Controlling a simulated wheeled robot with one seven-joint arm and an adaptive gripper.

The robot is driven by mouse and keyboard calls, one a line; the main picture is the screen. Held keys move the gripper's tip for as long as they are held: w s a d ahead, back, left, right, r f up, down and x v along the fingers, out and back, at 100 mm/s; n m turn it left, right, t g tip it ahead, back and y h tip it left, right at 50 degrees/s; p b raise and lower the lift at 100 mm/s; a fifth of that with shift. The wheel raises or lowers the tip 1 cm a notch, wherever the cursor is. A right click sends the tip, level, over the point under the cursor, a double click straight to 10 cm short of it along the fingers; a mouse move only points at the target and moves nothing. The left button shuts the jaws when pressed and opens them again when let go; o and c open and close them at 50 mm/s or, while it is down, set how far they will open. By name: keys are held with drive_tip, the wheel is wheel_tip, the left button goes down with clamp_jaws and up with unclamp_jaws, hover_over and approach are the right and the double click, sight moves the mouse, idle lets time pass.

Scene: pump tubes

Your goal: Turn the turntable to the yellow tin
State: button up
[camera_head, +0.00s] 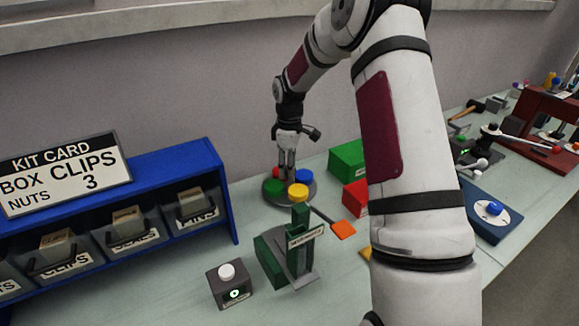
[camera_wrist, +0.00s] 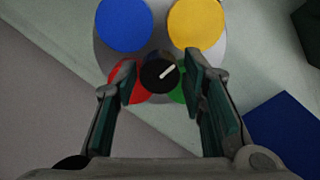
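The turntable (camera_head: 312,194) is a grey disc on the bench in the head view. It carries blue (camera_head: 304,176), yellow (camera_head: 298,191), red (camera_head: 273,187) and green tins. In the wrist view, the blue tin (camera_wrist: 124,25) is upper left and the yellow tin (camera_wrist: 196,24) upper right. The red tin (camera_wrist: 122,82) and green tin (camera_wrist: 178,95) lie lower, partly behind my fingers. A black knob (camera_wrist: 161,73) with a white pointer line sits at the centre, its line slanting to the upper right. My gripper (camera_wrist: 160,82) is open with its fingers on either side of the knob; contact cannot be told.
A green box (camera_head: 347,158) and a red box (camera_head: 355,196) stand right of the turntable. A green stand (camera_head: 300,236) and an orange-bladed tool (camera_head: 343,230) are in front. A blue bin rack (camera_head: 222,190) stands left.

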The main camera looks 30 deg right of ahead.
drive_tip(key=shift+r, duration=0.1)
wheel_tip(320, 180, up, 12)
drive_tip(key=shift+f, duration=0.1)
idle(0.6)
idle(0.4)
drive_tip(key=s+a+r+m+t+h, duration=0.1)
drive_tip(key=s+a+r+m, duration=0.1)
drive_tip(key=s+a+r, duration=0.5)
drive_tip(key=s+a+r+m+t, duration=0.1)
drive_tip(key=s+a+r+m, duration=0.1)
drive_tip(key=s+a+r, duration=0.35)
drive_tip(key=s+a+m+t, duration=0.1)
drive_tip(key=s, duration=0.6)
drive_tip(key=s+a+f+m+t, duration=0.1)
drive_tip(key=s+m, duration=0.1)
drive_tip(key=s, duration=0.5)
drive_tip(key=s+a+m+y, duration=0.1)
drive_tip(key=s+m, duration=0.1)
drive_tip(key=s, duration=0.5)
drive_tip(key=shift+s+a+f+t, duration=0.15)
drive_tip(key=shift+a+f+t, duration=0.05)
drive_tip(key=shift+t, duration=0.2)
